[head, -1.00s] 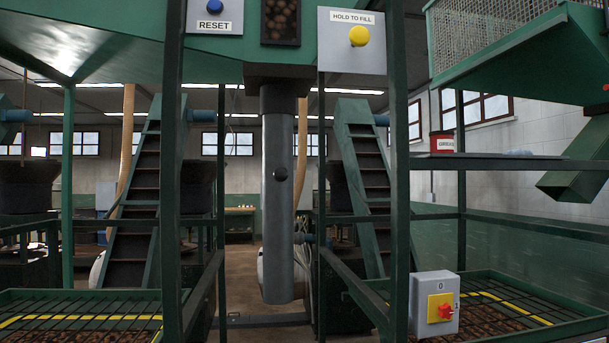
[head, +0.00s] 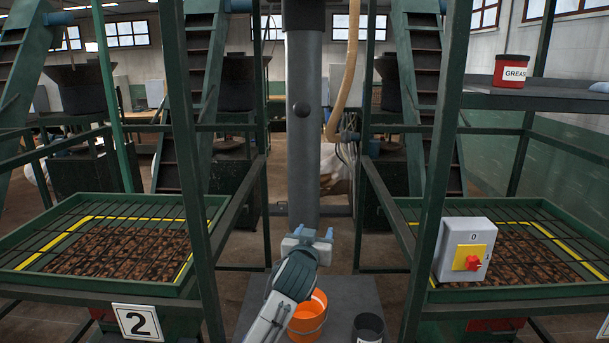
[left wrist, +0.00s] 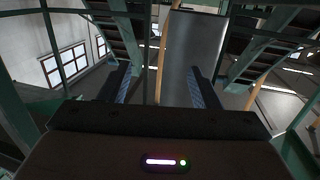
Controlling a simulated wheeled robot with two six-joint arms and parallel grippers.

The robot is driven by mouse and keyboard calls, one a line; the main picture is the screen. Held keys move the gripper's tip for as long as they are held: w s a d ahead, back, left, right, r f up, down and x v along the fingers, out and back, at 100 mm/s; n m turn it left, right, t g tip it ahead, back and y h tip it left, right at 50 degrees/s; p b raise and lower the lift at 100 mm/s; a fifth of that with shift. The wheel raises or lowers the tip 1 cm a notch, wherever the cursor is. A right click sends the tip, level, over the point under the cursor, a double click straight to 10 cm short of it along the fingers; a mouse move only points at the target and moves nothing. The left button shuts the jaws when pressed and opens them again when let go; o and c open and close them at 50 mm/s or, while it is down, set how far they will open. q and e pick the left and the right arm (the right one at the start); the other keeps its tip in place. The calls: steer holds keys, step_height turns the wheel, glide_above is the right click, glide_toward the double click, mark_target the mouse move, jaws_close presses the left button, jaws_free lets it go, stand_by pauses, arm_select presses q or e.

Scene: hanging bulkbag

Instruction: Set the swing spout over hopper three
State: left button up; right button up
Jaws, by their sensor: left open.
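In the left wrist view the spout (left wrist: 190,55) rises beyond and between the two fingers (left wrist: 160,87), with a gap. The left hopper (head: 125,292) carries the number 2. The right hopper (head: 420,296) has a grated top; its number is not readable. My right gripper is out of view.
Green posts (head: 195,150) and rails flank the spout on both sides. A switch box (head: 452,235) with a red knob sits at the right hopper. An orange bucket (head: 318,300) and a dark pot (head: 369,328) stand below. A grease tin (head: 511,71) is on the right shelf.

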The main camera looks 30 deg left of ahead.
mark_target(301, 113)
arm_select(q)
steer(key=s+r+n+t+y+p, duration=0.15)
steer(key=s+r, duration=0.25)
steer(key=r, duration=0.9)
steer(key=s+r+n+t+y+p, duration=0.1)
steer(key=s+r+n+t+y, duration=0.15)
steer(key=r, duration=1.15)
steer(key=shift+m, duration=0.3)
steer(key=p+x, duration=0.5)
steer(key=x, duration=0.4)
steer(key=shift+s+a+r, duration=0.1)
steer(key=shift+s+a, duration=0.05)
steer(key=shift+w+a+r, duration=0.1)
steer(key=shift+w+a, duration=0.15)
steer(key=shift+w, duration=0.4)
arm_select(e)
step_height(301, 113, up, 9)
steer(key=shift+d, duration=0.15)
arm_select(q)
jaws_close()
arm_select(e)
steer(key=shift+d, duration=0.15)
